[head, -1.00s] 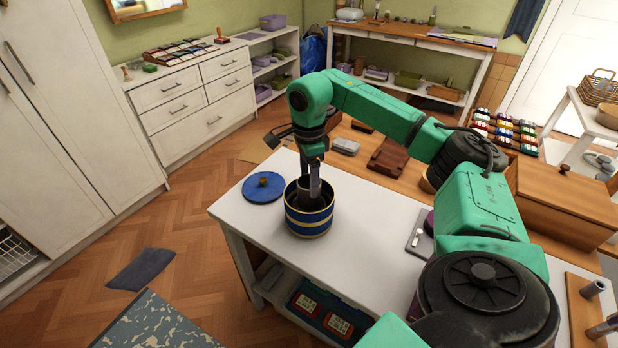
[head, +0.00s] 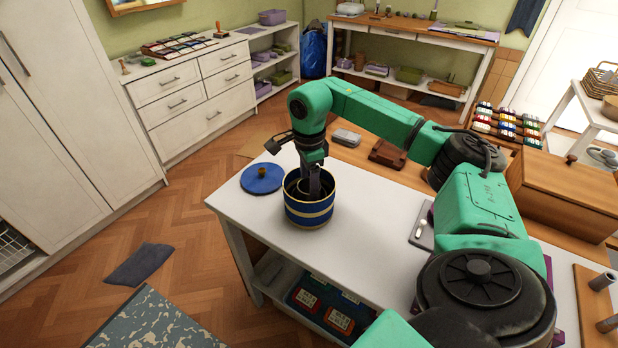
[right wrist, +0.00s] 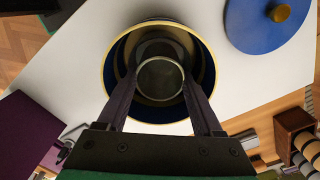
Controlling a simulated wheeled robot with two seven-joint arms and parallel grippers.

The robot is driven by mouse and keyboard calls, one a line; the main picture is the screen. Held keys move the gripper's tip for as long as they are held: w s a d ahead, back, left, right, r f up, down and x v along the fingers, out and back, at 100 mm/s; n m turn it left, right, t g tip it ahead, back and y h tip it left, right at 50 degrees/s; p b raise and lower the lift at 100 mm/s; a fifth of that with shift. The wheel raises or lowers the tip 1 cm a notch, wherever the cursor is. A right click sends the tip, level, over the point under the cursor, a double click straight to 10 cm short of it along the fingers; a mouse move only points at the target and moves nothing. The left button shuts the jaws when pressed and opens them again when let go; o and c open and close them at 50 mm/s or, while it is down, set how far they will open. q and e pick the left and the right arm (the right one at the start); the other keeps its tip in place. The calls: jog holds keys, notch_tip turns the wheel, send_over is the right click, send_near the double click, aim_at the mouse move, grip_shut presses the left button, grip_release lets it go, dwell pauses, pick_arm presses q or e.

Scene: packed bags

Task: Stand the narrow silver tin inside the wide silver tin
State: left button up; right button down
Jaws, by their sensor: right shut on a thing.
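A wide round blue tin (head: 309,211) with gold bands stands open on the white table. In the right wrist view its gold rim (right wrist: 108,62) encircles a narrower silver-rimmed tin (right wrist: 160,80). My right gripper (head: 313,190) points down into the blue tin, its fingers on either side of the narrow tin and shut on it. The narrow tin is mostly hidden in the head view. A greyish ring shows around it inside the blue tin; I cannot tell whether that is a separate wide silver tin. I cannot tell whether the narrow tin touches the bottom. My left gripper is out of view.
A grey box (head: 347,138) and a brown wooden block (head: 388,152) lie behind on a wooden surface. The white table (head: 360,235) is clear in front of the tin.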

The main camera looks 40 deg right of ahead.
jog(key=shift+f, duration=0.35)
dwell(0.3)
grip_release()
jog(key=shift+r, duration=0.1)
notch_tip(320, 180, up, 10)
jog(key=p, duration=0.8)
jog(key=shift+p, duration=0.35)
dwell(0.3)
